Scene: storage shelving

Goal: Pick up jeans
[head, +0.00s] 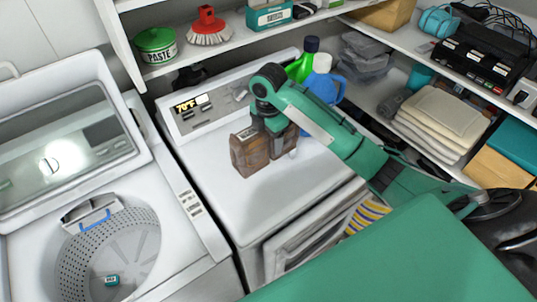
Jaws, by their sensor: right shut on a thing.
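I cannot make out any jeans in the head view. My right arm comes in from the right, and its gripper (270,147) is low over the white top of the dryer (290,185). It is shut around a brown, block-like thing (249,157), of which parts show on both sides of the jaws. I cannot tell what this thing is, or whether it touches the dryer top. My left gripper is out of view.
An open top-loading washer (205,235) stands at the left, with a small teal item (111,280) in its drum. Green and blue bottles (322,86) stand behind my gripper. Shelves at the back and right hold a paste tin (155,46), a red brush (208,28) and folded beige cloths (440,118).

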